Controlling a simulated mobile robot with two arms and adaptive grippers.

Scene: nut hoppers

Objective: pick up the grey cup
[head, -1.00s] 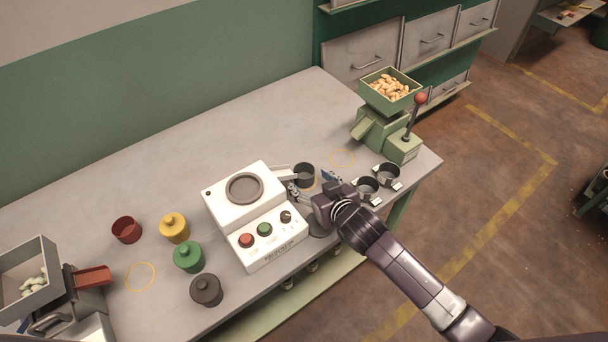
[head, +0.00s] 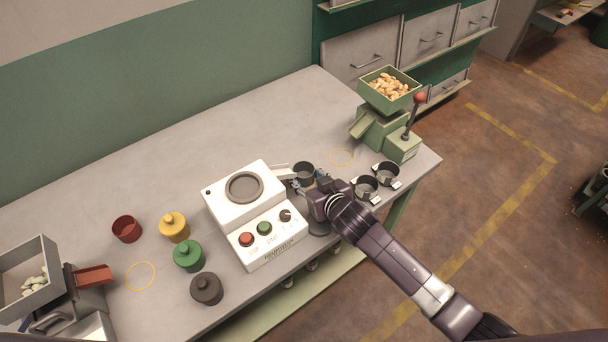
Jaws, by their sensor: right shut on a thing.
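The grey cup (head: 303,171) is a small dark grey open cup. It stands upright on the table at the right side of the white machine, below its spout. My right gripper (head: 307,184) is shut on the grey cup from the near side, with its fingers at the cup's wall. The gripper body hides part of the cup's lower near side. My left gripper is not in view.
The white machine (head: 240,190) stands close to the left. Red cup (head: 127,229) and several lidded pots are at left. The back of the table is clear.

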